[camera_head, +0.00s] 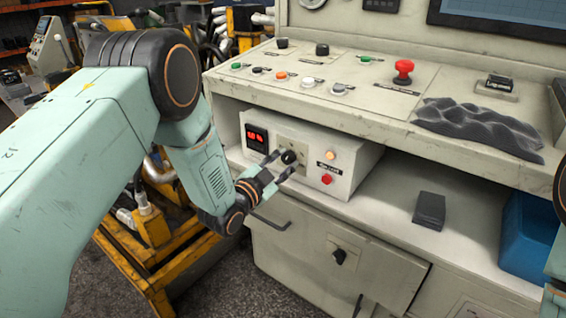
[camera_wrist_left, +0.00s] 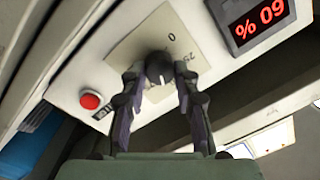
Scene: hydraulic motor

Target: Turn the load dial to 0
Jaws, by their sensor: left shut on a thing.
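The load dial is a black round knob (camera_head: 289,157) on the front of a pale control box (camera_head: 345,178). In the left wrist view the knob (camera_wrist_left: 159,66) has a white pointer line and sits on a beige scale plate (camera_wrist_left: 130,50) with 0 and 25 readable. My left gripper (camera_head: 283,166) is shut on the knob, one finger on each side. The red digital display (camera_head: 257,138) also shows upside down in the wrist view (camera_wrist_left: 263,17); turned upright it reads 60 %. My right gripper is out of view.
A red button (camera_head: 326,179) and an orange lamp (camera_head: 330,155) are right of the dial. The sloped panel above carries several buttons and a red emergency stop (camera_head: 403,71). A dark block (camera_head: 430,210) and blue bin (camera_head: 530,235) are on the shelf to the right.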

